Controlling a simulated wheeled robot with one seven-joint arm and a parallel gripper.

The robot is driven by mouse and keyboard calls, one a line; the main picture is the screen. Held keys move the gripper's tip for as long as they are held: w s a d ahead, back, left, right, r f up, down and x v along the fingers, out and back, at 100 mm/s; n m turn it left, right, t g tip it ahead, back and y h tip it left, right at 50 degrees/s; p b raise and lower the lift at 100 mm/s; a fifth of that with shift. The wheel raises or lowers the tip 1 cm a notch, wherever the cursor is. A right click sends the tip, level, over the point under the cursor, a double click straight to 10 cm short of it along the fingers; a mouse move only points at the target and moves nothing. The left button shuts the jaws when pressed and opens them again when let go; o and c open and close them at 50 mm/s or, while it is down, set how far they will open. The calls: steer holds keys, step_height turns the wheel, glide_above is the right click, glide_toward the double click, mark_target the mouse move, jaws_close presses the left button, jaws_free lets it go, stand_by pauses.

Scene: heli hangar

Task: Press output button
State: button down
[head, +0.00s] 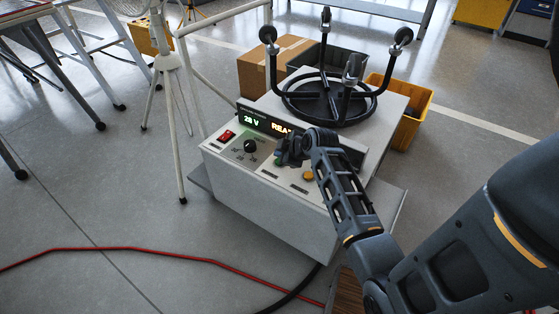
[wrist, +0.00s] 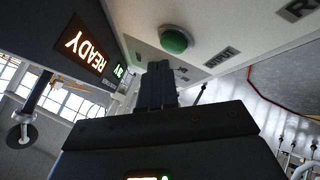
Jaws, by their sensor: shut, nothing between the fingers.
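The white power unit (head: 270,210) stands on the floor with its sloped control panel facing me. The green round button (wrist: 175,40) shows in the wrist view, beside a label reading OUTPUT (wrist: 222,57). My gripper (wrist: 158,72) is shut and empty, its fingertips pointing toward the panel near the button, with no clear contact visible. In the head view my gripper (head: 283,155) is over the panel and largely hides the green button. An orange button (head: 308,176) is to its right, and a black knob (head: 250,146) and red switch (head: 226,135) to its left.
The display (wrist: 85,50) reads READY, and 28 V shows beside it. A black ring frame with upright arms (head: 330,97) sits on top of the unit. A yellow bin (head: 409,112) and cardboard box (head: 262,70) are behind. A white tripod (head: 165,62) stands left; a red hose (head: 130,252) crosses the floor.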

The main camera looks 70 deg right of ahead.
steer(key=shift+f, duration=0.15)
steer(key=shift+f, duration=0.25)
steer(key=shift+f+b, duration=0.45)
stand_by(0.9)
steer(key=shift+r, duration=0.1)
steer(key=shift+r+p, duration=0.75)
steer(key=shift+p, duration=0.05)
steer(key=shift+r+p, duration=2.2)
steer(key=shift+r, duration=0.3)
